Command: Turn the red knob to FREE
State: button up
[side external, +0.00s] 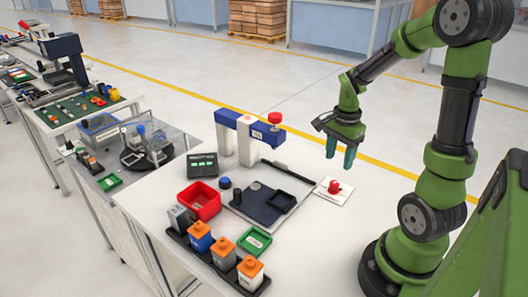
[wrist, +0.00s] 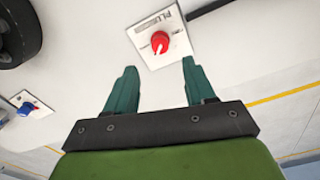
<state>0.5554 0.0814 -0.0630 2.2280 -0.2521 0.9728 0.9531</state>
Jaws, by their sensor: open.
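The red knob (side external: 334,187) sits on a white label plate (side external: 341,196) at the right part of the white table. In the wrist view the red knob (wrist: 160,42) has a white pointer mark, and its plate (wrist: 146,27) carries printed lettering too blurred and cut off to read fully. I cannot tell which position the pointer marks. My gripper (side external: 340,160) hangs above the table, over and beyond the knob, apart from it. In the wrist view my gripper (wrist: 155,80) has its two teal fingers spread with nothing between them; the knob shows beyond the fingertips.
A blue and white press (side external: 248,135) with a red top knob stands left of my gripper. A dark tray (side external: 262,205), a red bin (side external: 200,201), a green tray (side external: 254,241) and several orange-capped containers (side external: 223,246) stand on the table. Another knob, blue (wrist: 26,108), shows at the wrist view's left.

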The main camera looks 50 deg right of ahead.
aim_at(335, 183)
notch_tip(335, 183, down, 9)
jog(key=shift+r, duration=0.1)
dwell(0.3)
grip_shut()
